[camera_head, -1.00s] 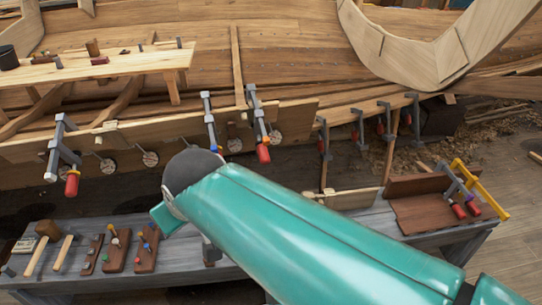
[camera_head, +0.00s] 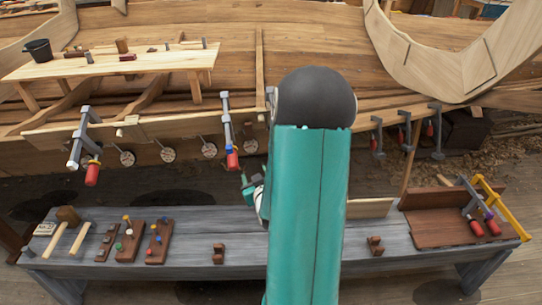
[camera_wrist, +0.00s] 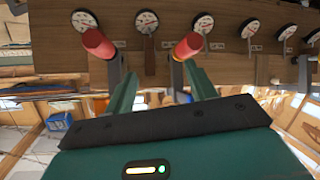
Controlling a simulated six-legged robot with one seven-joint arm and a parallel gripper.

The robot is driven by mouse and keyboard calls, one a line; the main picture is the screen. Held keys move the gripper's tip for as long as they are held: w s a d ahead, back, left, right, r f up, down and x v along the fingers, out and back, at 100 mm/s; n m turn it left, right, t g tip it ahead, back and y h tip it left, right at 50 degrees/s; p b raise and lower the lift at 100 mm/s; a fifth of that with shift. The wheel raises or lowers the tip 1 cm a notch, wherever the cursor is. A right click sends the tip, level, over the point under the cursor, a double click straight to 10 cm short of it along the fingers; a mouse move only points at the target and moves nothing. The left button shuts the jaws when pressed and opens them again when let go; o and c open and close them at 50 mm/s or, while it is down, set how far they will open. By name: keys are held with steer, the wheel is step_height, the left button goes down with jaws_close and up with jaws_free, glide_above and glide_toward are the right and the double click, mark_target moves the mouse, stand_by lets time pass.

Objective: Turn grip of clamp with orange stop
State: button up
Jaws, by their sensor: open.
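In the head view one clamp (camera_head: 226,115) with a red grip and a blue stop hangs on the hull plank, and another (camera_head: 82,138) with a red grip hangs further left.
A grey bench (camera_head: 190,245) with mallets and small tool blocks runs below the hull. Several clamps (camera_head: 405,130) hang at right, and two lie by a yellow frame (camera_head: 502,208). Round dials (camera_wrist: 147,21) line the plank.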

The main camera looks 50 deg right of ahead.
steer(key=s+d+f+m+h, duration=0.3)
steer(key=s+d+f+h, duration=0.15)
steer(key=s, duration=0.35)
steer(key=x, duration=1.4)
steer(key=shift+w+a+r, duration=0.15)
steer(key=shift+w+r, duration=0.05)
steer(key=shift+r, duration=0.15)
steer(key=c, duration=1)
